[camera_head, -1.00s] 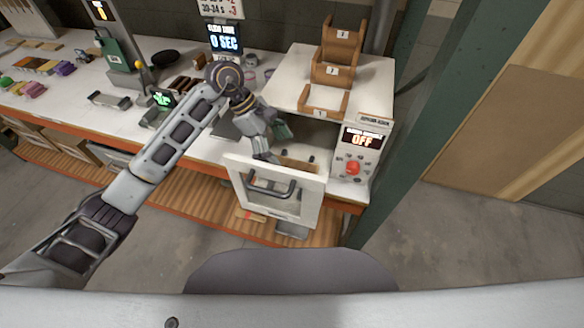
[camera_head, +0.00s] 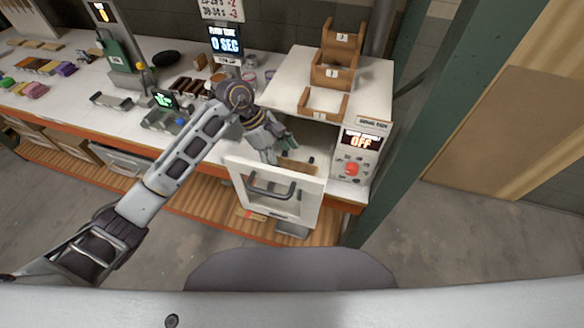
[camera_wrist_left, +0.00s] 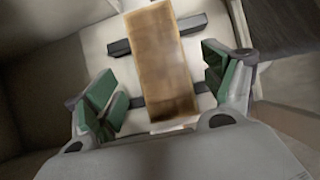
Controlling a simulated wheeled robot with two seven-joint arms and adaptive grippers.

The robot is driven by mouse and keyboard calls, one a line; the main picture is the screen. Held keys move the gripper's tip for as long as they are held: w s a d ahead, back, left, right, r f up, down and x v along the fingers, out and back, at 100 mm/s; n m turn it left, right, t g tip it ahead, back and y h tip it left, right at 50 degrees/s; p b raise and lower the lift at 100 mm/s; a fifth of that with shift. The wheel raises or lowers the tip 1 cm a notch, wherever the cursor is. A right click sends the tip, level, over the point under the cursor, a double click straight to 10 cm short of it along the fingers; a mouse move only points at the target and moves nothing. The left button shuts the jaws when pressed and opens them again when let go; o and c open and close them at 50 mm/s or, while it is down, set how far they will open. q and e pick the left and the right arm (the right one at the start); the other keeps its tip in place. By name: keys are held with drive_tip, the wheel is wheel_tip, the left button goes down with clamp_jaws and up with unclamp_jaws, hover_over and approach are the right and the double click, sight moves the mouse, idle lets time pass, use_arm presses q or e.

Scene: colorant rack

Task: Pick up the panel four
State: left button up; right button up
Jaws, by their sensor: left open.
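A flat brown wooden panel (camera_wrist_left: 160,60) lies across two dark bars inside the oven-like white box, between my left gripper's fingers in the left wrist view. In the head view a bit of the brown panel (camera_head: 297,167) shows behind the open door. No number can be read on it. My left gripper (camera_wrist_left: 162,92) is open, with green finger pads on either side of the panel and apart from it. In the head view my left gripper (camera_head: 281,150) reaches into the box opening above the door. My right gripper is not in view.
The white door (camera_head: 272,191) with a dark handle hangs open at the front. A control panel (camera_head: 358,158) reading OFF stands to the right. Numbered wooden trays (camera_head: 333,75) sit on top of the box. A green post (camera_head: 385,150) rises further right.

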use_arm(q)
drive_tip(key=shift+p+x, duration=0.35)
drive_tip(key=shift+x, duration=1.05)
drive_tip(key=shift+s, duration=0.1)
drive_tip(key=c, duration=1.1)
drive_tip(key=shift+r, duration=0.15)
drive_tip(key=shift+c, duration=0.2)
drive_tip(key=shift+a+r+b, duration=0.15)
drive_tip(key=shift+r+b, duration=0.25)
drive_tip(key=shift+b, duration=0.1)
drive_tip(key=shift+s+a+b, duration=0.3)
drive_tip(key=shift+a+b, duration=0.05)
drive_tip(key=shift+a, duration=0.5)
drive_tip(key=shift+s+a+b, duration=0.3)
drive_tip(key=shift+s+a, duration=0.05)
drive_tip(key=shift+a, duration=0.5)
drive_tip(key=shift+a+r, duration=0.1)
drive_tip(key=shift+r, duration=0.15)
wheel_tip(320, 180, up, 13)
drive_tip(key=b, duration=0.2)
drive_tip(key=shift+r, duration=0.2)
